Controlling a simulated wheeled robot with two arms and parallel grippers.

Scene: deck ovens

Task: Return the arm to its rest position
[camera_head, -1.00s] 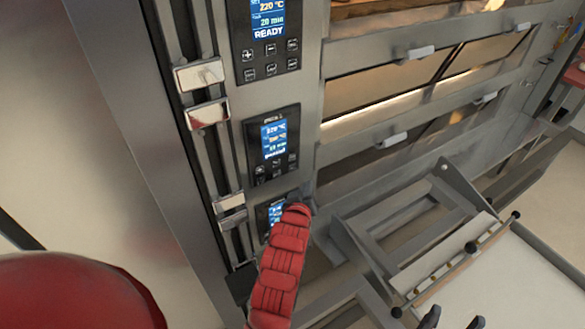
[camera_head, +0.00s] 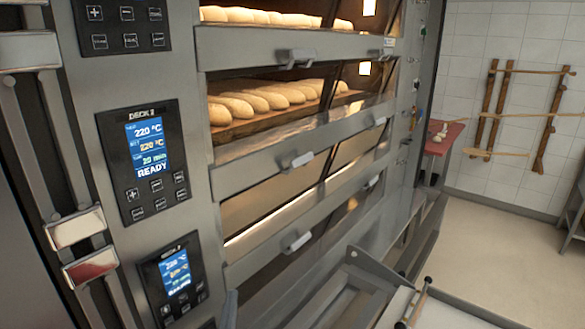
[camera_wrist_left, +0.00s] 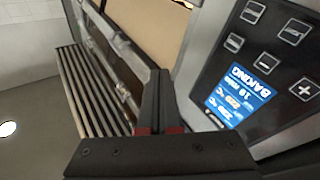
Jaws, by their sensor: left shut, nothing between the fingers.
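My left gripper (camera_wrist_left: 158,80) is in the left wrist view, its two dark fingers together and empty. It is in front of the oven, beside a control panel (camera_wrist_left: 268,75) whose blue screen reads BAKING. I cannot tell from this view whether the fingertips touch anything. In the head view only a small grey-blue piece, perhaps of this gripper, shows at the bottom edge below the lower panel (camera_head: 174,280); the rest of the arm is out of the picture. My right gripper is not in view.
The steel deck oven fills the left and middle, with a panel reading READY (camera_head: 147,160) and loaves (camera_head: 262,98) behind the glass. Door handles (camera_head: 297,160) stick out. A loader with a white belt (camera_head: 455,312) stands at the lower right. The floor (camera_head: 480,225) at right is clear.

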